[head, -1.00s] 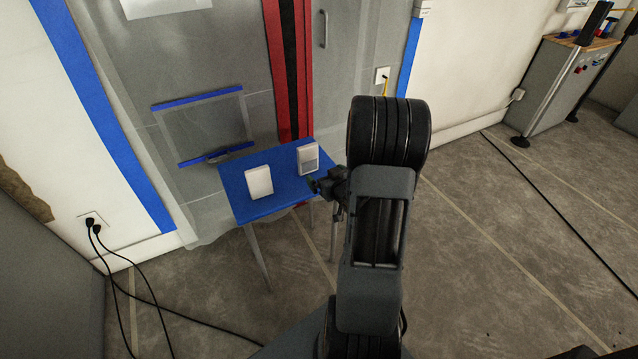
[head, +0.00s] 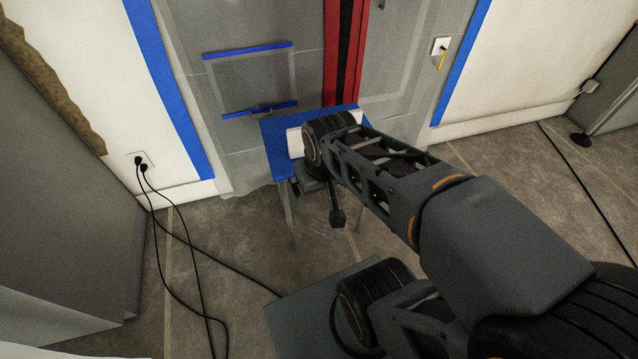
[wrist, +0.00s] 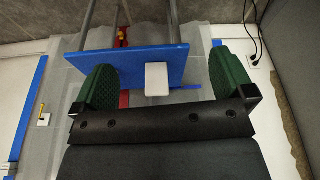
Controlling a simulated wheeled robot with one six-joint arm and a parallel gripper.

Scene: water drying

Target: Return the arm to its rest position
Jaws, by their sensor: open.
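My arm (head: 380,170) reaches across the head view from the lower right, its wrist end in front of the small blue table (head: 272,140). My gripper (wrist: 164,82) is open and empty in the wrist view, its two green-padded fingers wide apart. In the head view the gripper is mostly hidden by the wrist. A white box (head: 294,143) stands on the table, partly covered by my wrist. One white box (wrist: 157,78) shows between the fingers in the wrist view, apart from both.
A grey plastic sheet with a red-edged black strip (head: 345,50) hangs behind the table. Black cords (head: 180,235) run from a wall outlet across the floor at left. A grey cabinet (head: 60,200) stands at far left.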

